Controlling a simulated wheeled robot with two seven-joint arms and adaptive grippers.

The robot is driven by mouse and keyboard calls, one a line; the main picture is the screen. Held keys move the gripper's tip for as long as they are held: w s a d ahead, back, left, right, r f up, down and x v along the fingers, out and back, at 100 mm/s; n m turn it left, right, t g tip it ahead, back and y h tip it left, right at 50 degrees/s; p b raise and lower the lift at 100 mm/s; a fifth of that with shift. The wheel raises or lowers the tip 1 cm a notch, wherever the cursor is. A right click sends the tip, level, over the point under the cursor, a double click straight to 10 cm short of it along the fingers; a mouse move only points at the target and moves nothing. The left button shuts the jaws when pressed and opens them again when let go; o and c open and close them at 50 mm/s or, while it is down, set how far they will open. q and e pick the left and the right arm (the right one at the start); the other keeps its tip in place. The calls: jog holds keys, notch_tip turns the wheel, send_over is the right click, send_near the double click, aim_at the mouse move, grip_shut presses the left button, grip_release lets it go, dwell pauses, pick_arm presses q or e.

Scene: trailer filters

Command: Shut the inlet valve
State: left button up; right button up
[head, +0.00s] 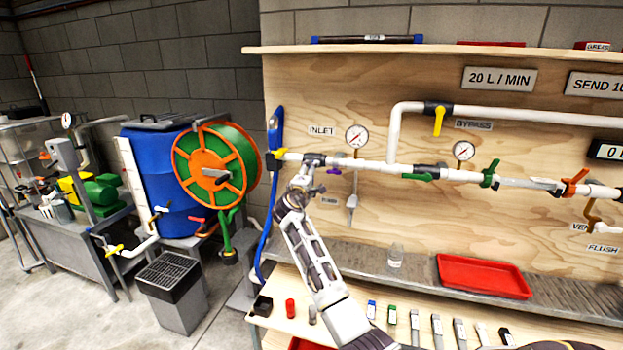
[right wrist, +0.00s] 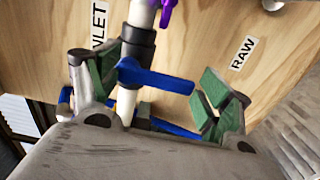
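The inlet pipe runs along the wooden board beside the INLET label (head: 321,131). In the right wrist view, a blue lever (right wrist: 155,78) sits at a black collar (right wrist: 137,45) on this pipe and points across it, to the right. My right gripper (right wrist: 147,78) is open, with a green-padded finger on each side of the pipe and lever. The lever lies between the fingers; contact is not clear. In the head view, my right gripper (head: 304,180) is at the pipe below the label and hides the lever. My left gripper is not in view.
A purple handle (head: 334,171) is just right of the gripper, and a yellow handle (head: 277,154) is at the pipe's left end by a blue hose (head: 268,230). A gauge (head: 357,135) is above. A red tray (head: 484,276) lies on the shelf below.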

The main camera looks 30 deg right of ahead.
jog(key=o, duration=0.4)
jog(key=shift+a, duration=0.1)
jog(key=shift+v, duration=5.95)
jog(key=shift+f, duration=0.1)
